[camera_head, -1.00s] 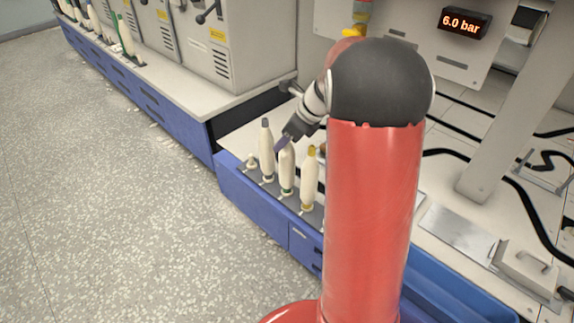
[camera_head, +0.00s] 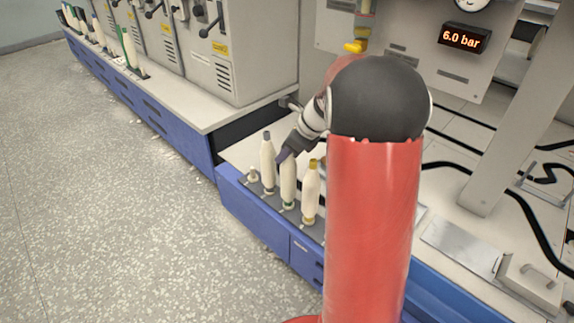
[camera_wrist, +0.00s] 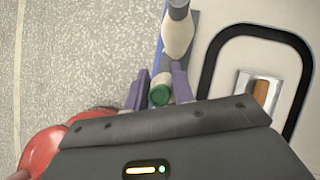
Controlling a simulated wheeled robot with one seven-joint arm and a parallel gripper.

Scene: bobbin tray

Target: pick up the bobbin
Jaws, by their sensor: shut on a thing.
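My gripper (camera_head: 286,154) is shut on the upper end of the middle bobbin (camera_head: 288,184), a white bobbin with a green ring at its foot. The bobbin stands upright in the front row, and its top is hidden by my gripper. In the wrist view, my gripper's purple fingers (camera_wrist: 159,92) are on either side of the bobbin's green end (camera_wrist: 159,96). I see no clear gap between the bobbin's foot and the tray.
A grey-tipped bobbin (camera_head: 267,162) stands to the left and a yellow-tipped one (camera_head: 311,190) to the right, both close. Machine cabinets (camera_head: 235,60) stand behind.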

